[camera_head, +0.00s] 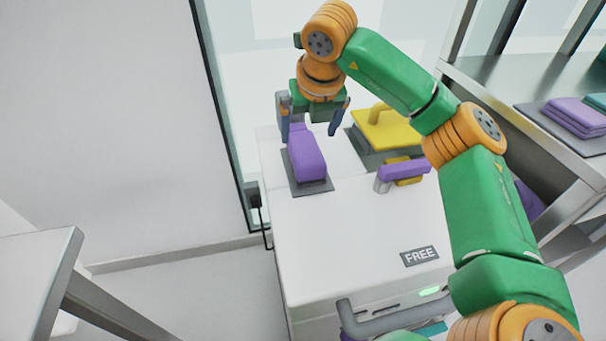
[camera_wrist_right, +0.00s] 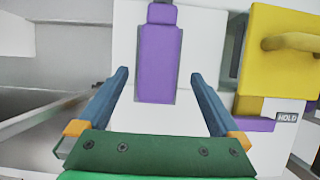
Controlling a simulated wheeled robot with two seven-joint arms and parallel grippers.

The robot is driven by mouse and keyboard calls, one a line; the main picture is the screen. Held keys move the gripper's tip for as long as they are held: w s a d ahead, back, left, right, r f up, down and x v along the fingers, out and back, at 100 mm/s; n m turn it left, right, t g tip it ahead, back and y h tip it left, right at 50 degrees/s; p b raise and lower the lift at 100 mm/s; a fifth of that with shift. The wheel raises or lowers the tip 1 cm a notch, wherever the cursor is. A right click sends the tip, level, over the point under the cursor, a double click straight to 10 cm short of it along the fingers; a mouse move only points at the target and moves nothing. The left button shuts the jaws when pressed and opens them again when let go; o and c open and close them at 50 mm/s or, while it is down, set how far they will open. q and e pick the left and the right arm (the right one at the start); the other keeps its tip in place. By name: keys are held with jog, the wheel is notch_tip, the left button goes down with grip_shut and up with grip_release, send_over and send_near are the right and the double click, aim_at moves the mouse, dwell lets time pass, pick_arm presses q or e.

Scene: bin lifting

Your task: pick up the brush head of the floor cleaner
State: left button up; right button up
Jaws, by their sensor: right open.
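A purple block-shaped piece (camera_head: 307,155) with a dark grey flat base lies on the top of a white cabinet-like unit (camera_head: 335,235); I take it for the brush head, though no bristles show. My right gripper (camera_head: 311,126) is open above its far end, pointing down, with nothing held. In the right wrist view the purple piece (camera_wrist_right: 158,65) shows beyond and between the two spread fingers (camera_wrist_right: 160,76), with room on both sides. Whether a finger touches it, I cannot tell. My left gripper is not in view.
A yellow lid-like piece with a handle (camera_head: 388,128) and a purple-and-grey handle (camera_head: 402,171) are to the right on the unit. A metal shelf (camera_head: 520,80) with folded purple cloths (camera_head: 575,116) stands at right.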

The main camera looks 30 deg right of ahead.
aim_at(304, 144)
jog(key=shift+f, duration=0.7)
jog(key=x, duration=0.6)
jog(key=shift+a+f, duration=0.1)
jog(key=shift+f, duration=0.15)
jog(key=c, duration=1.4)
jog(key=shift+w+r+p, duration=0.15)
jog(key=shift+r+p, duration=0.2)
jog(key=shift+r, duration=1.2)
jog(key=shift+c, duration=0.2)
jog(key=s+r, duration=0.1)
jog(key=r, duration=0.1)
jog(key=s+r, duration=0.4)
jog(key=shift+d, duration=0.4)
pick_arm(q)
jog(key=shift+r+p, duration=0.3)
jog(key=shift+p, duration=0.2)
pick_arm(e)
jog(key=s+d+r, duration=0.1)
jog(key=s+r, duration=0.3)
jog(key=s, duration=0.5)
jog(key=shift+d, duration=0.25)
